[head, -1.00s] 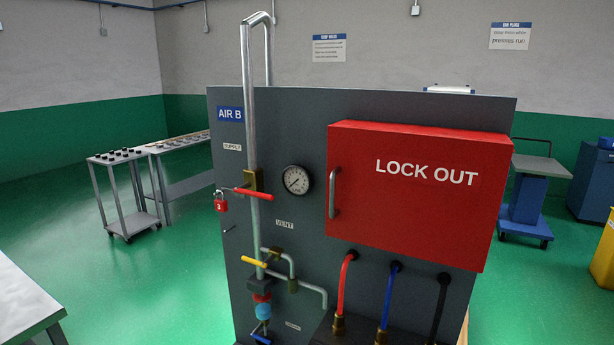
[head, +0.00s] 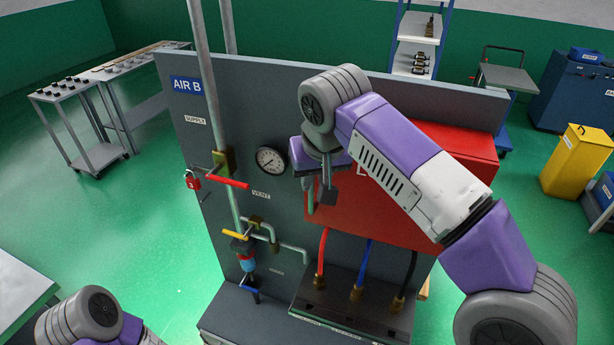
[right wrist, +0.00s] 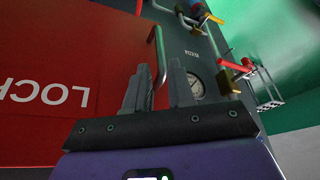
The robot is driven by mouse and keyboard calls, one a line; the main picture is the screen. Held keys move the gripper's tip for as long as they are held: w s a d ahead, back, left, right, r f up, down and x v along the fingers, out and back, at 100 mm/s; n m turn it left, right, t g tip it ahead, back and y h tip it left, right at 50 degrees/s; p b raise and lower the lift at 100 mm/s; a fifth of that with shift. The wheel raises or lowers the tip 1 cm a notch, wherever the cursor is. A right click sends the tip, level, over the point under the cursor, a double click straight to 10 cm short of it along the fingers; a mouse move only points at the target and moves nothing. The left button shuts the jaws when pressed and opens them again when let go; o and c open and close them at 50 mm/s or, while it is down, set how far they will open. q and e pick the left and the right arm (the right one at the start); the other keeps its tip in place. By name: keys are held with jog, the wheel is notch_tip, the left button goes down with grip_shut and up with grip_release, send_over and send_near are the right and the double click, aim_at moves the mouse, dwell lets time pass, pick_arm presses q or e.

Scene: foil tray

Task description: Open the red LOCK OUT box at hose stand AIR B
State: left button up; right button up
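The red LOCK OUT box (head: 455,145) is on the grey panel of the stand marked AIR B (head: 187,85). Its door looks shut, and my right arm covers much of it in the head view. The box also fills the left of the right wrist view (right wrist: 60,60). My right gripper (head: 320,192) is at the left side of the door. In the right wrist view, the fingers of my right gripper (right wrist: 158,80) are apart, with the grey door handle (right wrist: 158,48) showing between them. Contact cannot be told. My left gripper is out of view; only part of my left arm shows.
Carts (head: 80,125) stand at the back left; a yellow bin (head: 575,163) is right.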

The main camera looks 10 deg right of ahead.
aim_at(312, 194)
jog(key=b+x, duration=0.1)
jog(key=x, duration=0.6)
jog(key=shift+s, duration=0.35)
grip_shut()
